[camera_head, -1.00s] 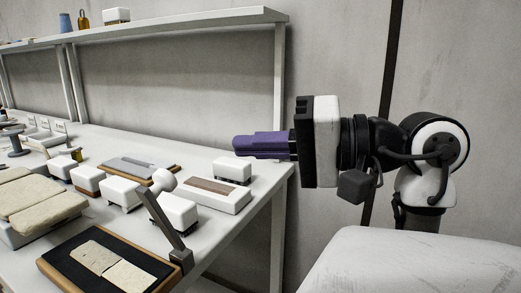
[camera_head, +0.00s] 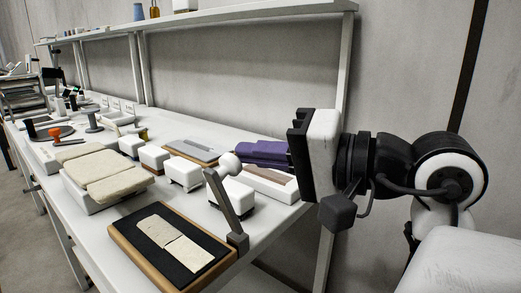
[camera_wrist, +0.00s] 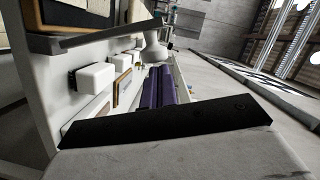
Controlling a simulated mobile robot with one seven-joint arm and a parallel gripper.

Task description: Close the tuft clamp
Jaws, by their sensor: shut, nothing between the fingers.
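The tuft clamp appears to be the wooden-edged board (camera_head: 121,234) with a black pad and two pale tuft pieces (camera_head: 174,243) lying on it. Its grey lever (camera_head: 221,203) is hinged at the board's right corner and stands raised at a slant, ending in a white round knob (camera_head: 230,163). My gripper (camera_head: 262,153) has purple fingers, shut and empty, above the bench behind and right of the knob, apart from it. In the wrist view the fingers (camera_wrist: 160,88) point toward the bench's far end; the knob (camera_wrist: 154,47) and lever (camera_wrist: 95,37) show beyond and to the left.
White blocks (camera_head: 184,174) stand behind the clamp. A white box with a brown top (camera_head: 283,194) is close below my gripper. Beige slabs on a stand (camera_head: 100,168) are left of the clamp. A shelf (camera_head: 240,14) runs above the back. The bench's front edge is nearby.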

